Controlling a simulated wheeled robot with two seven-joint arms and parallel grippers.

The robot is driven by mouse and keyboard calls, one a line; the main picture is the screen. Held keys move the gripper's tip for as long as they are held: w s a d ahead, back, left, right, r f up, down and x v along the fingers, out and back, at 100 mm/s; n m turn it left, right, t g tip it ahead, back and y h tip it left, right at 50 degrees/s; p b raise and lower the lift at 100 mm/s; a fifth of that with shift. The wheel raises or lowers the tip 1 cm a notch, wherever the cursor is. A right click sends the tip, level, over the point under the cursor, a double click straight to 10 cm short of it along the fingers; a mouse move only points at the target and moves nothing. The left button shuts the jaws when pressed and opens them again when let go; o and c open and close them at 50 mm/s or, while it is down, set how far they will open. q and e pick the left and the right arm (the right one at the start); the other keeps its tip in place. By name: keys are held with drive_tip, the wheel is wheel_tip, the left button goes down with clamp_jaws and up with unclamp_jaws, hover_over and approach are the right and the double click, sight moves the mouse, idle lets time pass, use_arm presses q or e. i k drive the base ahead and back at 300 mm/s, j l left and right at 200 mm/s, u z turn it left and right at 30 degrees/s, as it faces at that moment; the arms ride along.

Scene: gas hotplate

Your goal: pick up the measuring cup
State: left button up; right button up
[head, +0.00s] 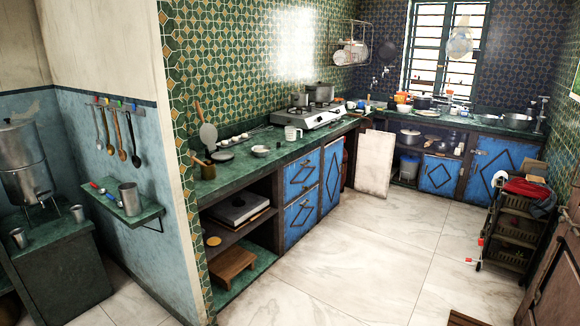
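A small white cup with a handle (291,133) stands upright on the green counter (232,172), just in front of the gas hotplate (318,118). It looks like the measuring cup, though it is too small to see any markings. A metal cup (130,198) stands on the small green wall shelf at the left. Neither of my grippers shows in the head view.
Blue cabinets (301,180) are below. A black cart (510,225) is at the right. The marble floor (385,250) is mostly clear.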

sight(291, 132)
drive_tip(key=i+z, duration=0.25)
drive_tip(key=i, duration=1.95)
